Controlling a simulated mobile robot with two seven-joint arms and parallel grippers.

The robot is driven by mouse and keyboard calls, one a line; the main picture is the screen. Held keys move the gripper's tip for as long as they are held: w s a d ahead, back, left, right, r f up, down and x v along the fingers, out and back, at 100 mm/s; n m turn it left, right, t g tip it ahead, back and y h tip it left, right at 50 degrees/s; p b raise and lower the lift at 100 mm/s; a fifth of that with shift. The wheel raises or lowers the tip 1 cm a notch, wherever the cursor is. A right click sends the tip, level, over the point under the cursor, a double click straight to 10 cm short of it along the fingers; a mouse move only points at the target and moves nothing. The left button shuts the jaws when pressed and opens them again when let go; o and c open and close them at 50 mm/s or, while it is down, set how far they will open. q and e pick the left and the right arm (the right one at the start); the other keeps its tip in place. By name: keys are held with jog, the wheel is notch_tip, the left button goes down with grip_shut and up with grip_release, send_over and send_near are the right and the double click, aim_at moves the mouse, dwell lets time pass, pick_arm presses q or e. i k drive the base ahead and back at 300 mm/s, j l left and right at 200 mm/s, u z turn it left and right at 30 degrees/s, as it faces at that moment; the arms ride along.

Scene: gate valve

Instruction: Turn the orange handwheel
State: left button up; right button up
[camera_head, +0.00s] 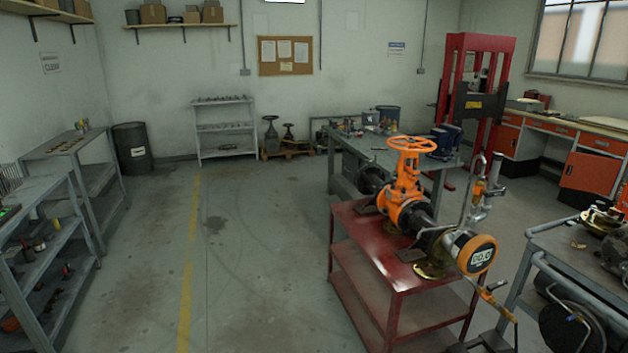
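The orange handwheel (411,144) sits level on top of an orange gate valve (405,205). The valve stands upright in a dark pipe run on a red metal bench (349,222), right of the middle of the view. The wheel's rim and spokes are in plain sight, with nothing touching them. Neither of my grippers shows in this view.
Grey shelves (62,225) line the left side. Open floor with a yellow line (188,260) lies left of the red bench. A grey workbench (435,183) stands behind it, a red press (450,80) farther back. A grey cart (585,262) stands at the right.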

aim_at(410, 147)
jog(key=i, duration=1.7)
